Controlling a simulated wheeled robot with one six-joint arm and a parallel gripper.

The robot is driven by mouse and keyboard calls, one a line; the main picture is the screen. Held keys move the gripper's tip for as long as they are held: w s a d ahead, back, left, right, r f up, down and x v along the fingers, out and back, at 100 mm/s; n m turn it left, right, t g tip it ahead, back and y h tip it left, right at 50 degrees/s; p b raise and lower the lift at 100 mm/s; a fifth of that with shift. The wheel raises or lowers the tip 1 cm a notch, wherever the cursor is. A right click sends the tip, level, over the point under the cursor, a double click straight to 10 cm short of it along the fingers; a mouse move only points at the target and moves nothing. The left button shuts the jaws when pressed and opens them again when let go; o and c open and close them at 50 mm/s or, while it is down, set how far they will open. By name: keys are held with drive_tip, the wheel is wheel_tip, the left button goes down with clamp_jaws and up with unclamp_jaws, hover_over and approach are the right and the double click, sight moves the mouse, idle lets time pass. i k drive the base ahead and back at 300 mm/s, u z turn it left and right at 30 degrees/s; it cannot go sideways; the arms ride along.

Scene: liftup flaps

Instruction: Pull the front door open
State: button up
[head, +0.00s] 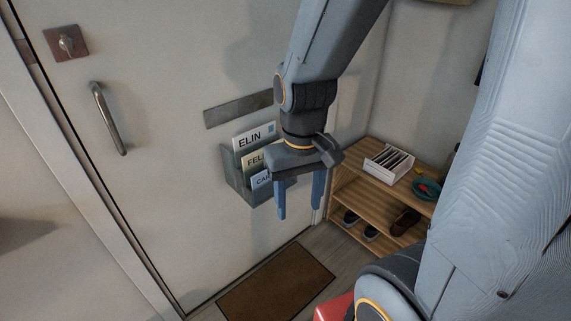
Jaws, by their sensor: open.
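The front door (155,150) is a pale panel filling the left and middle of the head view, and it looks shut in its frame. A curved metal pull handle (108,118) is fixed near its left edge. A lock with a small knob on a dark square plate (66,42) sits above the handle. My gripper (298,212) hangs with its blue fingers pointing down, apart and empty. It is well to the right of the handle and overlaps part of the letter holder in the picture.
A letter holder (235,178) with labelled envelopes is on the door below a grey mail-slot plate (238,109). A brown doormat (277,284) lies on the floor. A wooden shoe shelf (352,190) stands at right, bearing a white box (388,164) and a teal bowl (427,188).

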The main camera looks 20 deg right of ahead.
sight(156, 94)
drive_tip(key=k, duration=0.5)
drive_tip(key=z, duration=0.9)
drive_tip(key=i, duration=0.7)
drive_tip(key=u, duration=1.1)
